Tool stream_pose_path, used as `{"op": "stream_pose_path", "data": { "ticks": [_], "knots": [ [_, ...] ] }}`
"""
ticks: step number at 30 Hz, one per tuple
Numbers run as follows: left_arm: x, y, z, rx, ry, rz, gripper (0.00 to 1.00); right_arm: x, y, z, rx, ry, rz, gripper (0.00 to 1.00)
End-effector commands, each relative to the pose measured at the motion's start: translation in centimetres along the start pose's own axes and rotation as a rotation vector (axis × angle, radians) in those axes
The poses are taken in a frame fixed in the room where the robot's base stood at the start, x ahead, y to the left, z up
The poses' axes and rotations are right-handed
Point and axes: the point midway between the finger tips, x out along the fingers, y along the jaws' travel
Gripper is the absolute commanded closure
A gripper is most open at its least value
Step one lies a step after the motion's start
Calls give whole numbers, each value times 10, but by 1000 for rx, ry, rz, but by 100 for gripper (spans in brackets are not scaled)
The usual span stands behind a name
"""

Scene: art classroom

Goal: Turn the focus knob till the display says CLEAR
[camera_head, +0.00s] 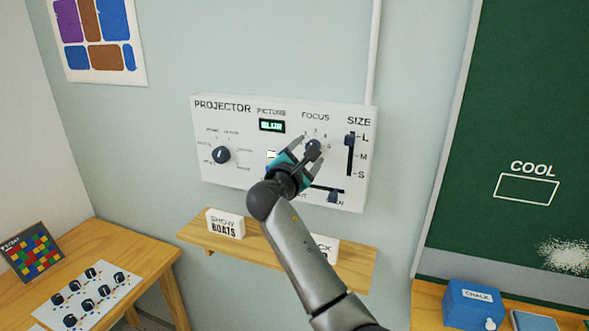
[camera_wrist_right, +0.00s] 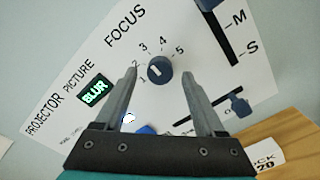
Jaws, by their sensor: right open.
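The focus knob (camera_head: 313,146) is dark blue and round, on the white projector panel (camera_head: 230,110). It also shows in the right wrist view (camera_wrist_right: 160,69), with numbers 1 to 5 around it; its pale mark appears to point toward the low numbers. The picture display (camera_head: 271,125) reads BLUR in green, also in the wrist view (camera_wrist_right: 95,90). My right gripper (camera_head: 308,151) is open, its fingertips on either side of the knob, with visible gaps in the wrist view (camera_wrist_right: 159,74). My left gripper is not in view.
The panel also bears a left dial (camera_head: 221,155), a vertical size slider (camera_head: 349,153) and a lower slider (camera_head: 334,196). A wooden shelf (camera_head: 205,238) below holds a SHOW BOATS block (camera_head: 225,223) and another sign, partly hidden by my arm. A chalkboard (camera_head: 535,100) is at right.

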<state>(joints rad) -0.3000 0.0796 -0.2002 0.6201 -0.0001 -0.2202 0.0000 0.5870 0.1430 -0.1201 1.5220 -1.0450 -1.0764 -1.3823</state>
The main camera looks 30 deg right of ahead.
Motion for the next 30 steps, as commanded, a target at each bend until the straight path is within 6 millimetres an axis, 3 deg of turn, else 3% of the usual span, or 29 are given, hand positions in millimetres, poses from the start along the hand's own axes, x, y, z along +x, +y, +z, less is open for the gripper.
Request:
{"op": "stream_pose_path", "data": {
  "ticks": [18,24,30],
  "knots": [
    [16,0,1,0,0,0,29,-118,-1,-1,3,4,0,29],
    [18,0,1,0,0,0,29,-139,-1,0,0,1,0,29],
    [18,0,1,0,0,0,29,-142,0,0,0,1,-1,29]
  ]
}}
